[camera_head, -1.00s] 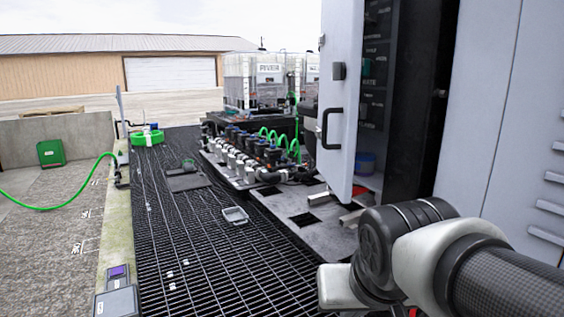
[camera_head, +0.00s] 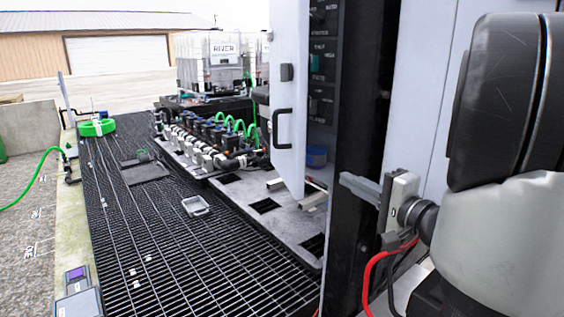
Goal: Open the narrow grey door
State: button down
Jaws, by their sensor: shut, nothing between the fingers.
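The narrow grey door (camera_head: 290,65) stands open at the cabinet, seen nearly edge-on, left of the dark opening. Its black bar handle (camera_head: 282,128) is on the face turned to the left. My gripper (camera_head: 345,180) is at right of centre, its fingers shut and empty, pointing left. It appears in front of the cabinet's dark frame, to the right of the door and apart from it in the picture. How far it is from the frame in depth is unclear. My arm hides part of the cabinet's right side.
Inside the cabinet are labelled dark panels (camera_head: 322,65) and a blue tub (camera_head: 316,156). A manifold with green hoses (camera_head: 215,140) stands left of the door. A small grey tray (camera_head: 196,206) lies on the black grating (camera_head: 150,235), which is mostly clear.

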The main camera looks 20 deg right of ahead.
jog(key=x, duration=0.9)
jog(key=shift+w+a+r, duration=0.25)
jog(key=shift+w+a, duration=0.05)
jog(key=shift+w, duration=0.05)
jog(key=shift+a, duration=0.1)
